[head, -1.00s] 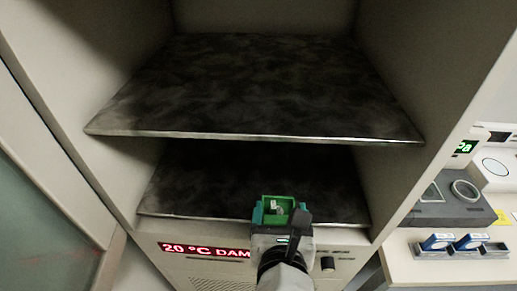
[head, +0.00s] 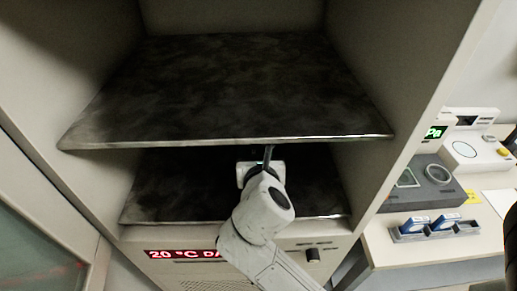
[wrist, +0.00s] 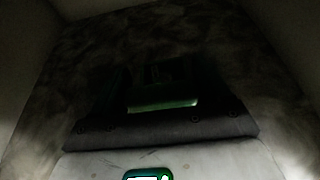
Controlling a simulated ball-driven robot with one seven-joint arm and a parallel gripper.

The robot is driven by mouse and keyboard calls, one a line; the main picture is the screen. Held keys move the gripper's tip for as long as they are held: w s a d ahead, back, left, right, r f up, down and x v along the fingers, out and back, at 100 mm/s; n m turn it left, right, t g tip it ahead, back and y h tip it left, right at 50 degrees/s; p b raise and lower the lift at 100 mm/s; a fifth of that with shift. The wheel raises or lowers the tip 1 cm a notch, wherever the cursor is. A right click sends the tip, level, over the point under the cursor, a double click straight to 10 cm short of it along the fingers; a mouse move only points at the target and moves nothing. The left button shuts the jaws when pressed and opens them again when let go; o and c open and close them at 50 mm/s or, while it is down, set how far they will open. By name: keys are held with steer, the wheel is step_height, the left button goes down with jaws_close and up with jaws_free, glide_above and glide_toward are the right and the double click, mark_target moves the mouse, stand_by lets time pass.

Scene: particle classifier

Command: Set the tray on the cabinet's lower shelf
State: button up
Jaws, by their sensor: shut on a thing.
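The cabinet (head: 400,100) stands open in the head view. Its dark lower shelf (head: 170,190) lies under the upper shelf, with a bright front edge. My gripper (head: 266,160) reaches in over the lower shelf, below the upper shelf's front edge. In the wrist view my gripper (wrist: 160,75) is shut on the small green tray (wrist: 162,104), which shows dimly between the fingers. In the head view the tray is almost wholly hidden by my wrist and the upper shelf. I cannot tell whether the tray touches the lower shelf.
The upper shelf (head: 230,95) is bare and hangs close above my gripper. Cabinet walls stand on both sides. The lower shelf looks clear left and right of my wrist. A bench (head: 400,255) with blue-topped items in a holder (head: 437,229) stands at the right.

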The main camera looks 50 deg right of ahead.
steer(key=shift+x, duration=1.55)
steer(key=shift+f, duration=0.2)
steer(key=o, duration=1.7)
steer(key=shift+f, duration=0.15)
steer(key=shift+o, duration=0.2)
steer(key=shift+s+a, duration=0.15)
steer(key=shift+a, duration=0.1)
steer(key=v, duration=0.5)
steer(key=shift+d, duration=0.1)
steer(key=s+a+b, duration=0.1)
steer(key=s+a, duration=0.6)
steer(key=a, duration=0.2)
